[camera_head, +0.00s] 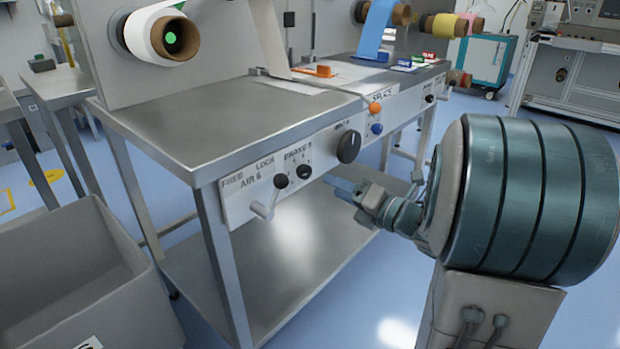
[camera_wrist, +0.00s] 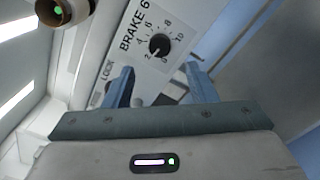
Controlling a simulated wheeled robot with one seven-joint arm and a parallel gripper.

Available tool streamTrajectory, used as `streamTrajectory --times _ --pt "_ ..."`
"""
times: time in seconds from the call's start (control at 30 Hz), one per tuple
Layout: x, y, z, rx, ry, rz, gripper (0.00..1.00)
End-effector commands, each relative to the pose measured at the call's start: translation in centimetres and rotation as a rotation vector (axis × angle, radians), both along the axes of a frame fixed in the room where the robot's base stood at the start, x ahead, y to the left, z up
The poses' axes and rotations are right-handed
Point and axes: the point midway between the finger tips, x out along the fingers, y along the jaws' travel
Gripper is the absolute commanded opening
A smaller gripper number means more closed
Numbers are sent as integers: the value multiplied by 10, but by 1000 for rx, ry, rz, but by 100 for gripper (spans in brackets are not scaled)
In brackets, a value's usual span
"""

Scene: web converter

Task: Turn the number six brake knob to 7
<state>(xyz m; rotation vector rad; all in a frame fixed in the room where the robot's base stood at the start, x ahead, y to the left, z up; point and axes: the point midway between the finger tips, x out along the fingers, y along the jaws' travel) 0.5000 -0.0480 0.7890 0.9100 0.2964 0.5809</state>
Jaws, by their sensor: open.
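The number six brake knob (camera_wrist: 159,45) is small, round and black on a white dial marked with numbers from 2 to 10. Its pale pointer mark seems to face the low end, near the 2; it is too small to read exactly. In the head view the knob (camera_head: 304,171) sits under the BRAKE 6 label on the table's front panel. My gripper (camera_wrist: 160,68) is open and empty, with its blue fingers apart. The knob shows between and beyond the fingertips, untouched. In the head view my gripper (camera_head: 338,187) is right of and slightly below the knob.
An AIR 6 lever (camera_head: 262,208) sticks out left of the knob. A larger black knob (camera_head: 349,146) is to its right. The steel tabletop (camera_head: 190,130) overhangs above, with a lower shelf (camera_head: 260,275) below. A grey bin (camera_head: 70,260) stands at left.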

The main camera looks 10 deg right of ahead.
Motion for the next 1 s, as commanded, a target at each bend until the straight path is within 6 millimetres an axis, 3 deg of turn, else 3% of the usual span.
streamTrajectory --times 0.2,0.4,0.83,0.87,1.0 --pt "38 29 -2 0 -1 4 52" --pt "61 45 -1 0 0 1 52" --pt "69 50 0 1 0 -2 52" --pt "69 50 0 1 0 -2 46" --pt "69 50 0 1 0 -2 7"
